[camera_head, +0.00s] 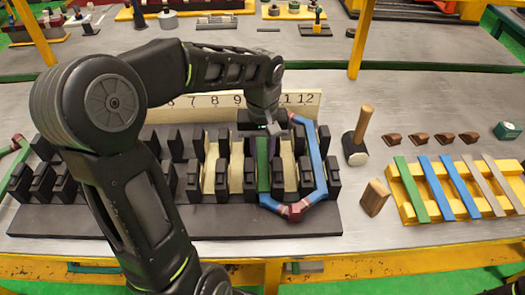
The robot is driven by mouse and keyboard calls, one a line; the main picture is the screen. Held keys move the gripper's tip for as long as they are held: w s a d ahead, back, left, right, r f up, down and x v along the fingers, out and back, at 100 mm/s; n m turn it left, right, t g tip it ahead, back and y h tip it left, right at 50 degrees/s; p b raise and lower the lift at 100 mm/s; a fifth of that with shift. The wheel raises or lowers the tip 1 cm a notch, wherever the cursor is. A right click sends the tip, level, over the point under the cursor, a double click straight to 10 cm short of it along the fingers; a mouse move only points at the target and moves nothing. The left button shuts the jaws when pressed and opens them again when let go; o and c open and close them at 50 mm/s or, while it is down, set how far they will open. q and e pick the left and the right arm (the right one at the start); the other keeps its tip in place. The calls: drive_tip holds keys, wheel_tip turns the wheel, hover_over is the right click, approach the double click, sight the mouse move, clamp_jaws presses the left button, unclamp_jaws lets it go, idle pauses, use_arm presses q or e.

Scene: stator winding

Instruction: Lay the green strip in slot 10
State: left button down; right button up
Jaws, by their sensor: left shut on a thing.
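The black stator block (150,222) lies on the bench with rows of dark teeth and a number board (226,101) behind. A green strip (263,170) lies lengthwise in or just over a gap between teeth, in line with the covered place between 9 and 11 on the board. My left gripper (273,129) is shut at the far end of this strip. Whether the strip rests on the slot floor cannot be told. A blue coil (314,157) with red corners stands right of it. My right gripper is not in view.
A yellow rack (402,206) at the right holds green, blue and grey strips. Pale liners (221,165) show in other slots. My left arm hides the block's left middle.

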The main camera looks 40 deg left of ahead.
sight(263, 159)
use_arm(q)
drive_tip(key=c, duration=1.1)
unclamp_jaws()
drive_tip(key=shift+o, duration=0.2)
drive_tip(key=shift+r, duration=0.2)
drive_tip(key=shift+r+p, duration=0.6)
wheel_tip(263, 159, up, 8)
drive_tip(key=p, duration=0.5)
drive_tip(key=shift+f+p, duration=0.25)
drive_tip(key=shift+p, duration=0.1)
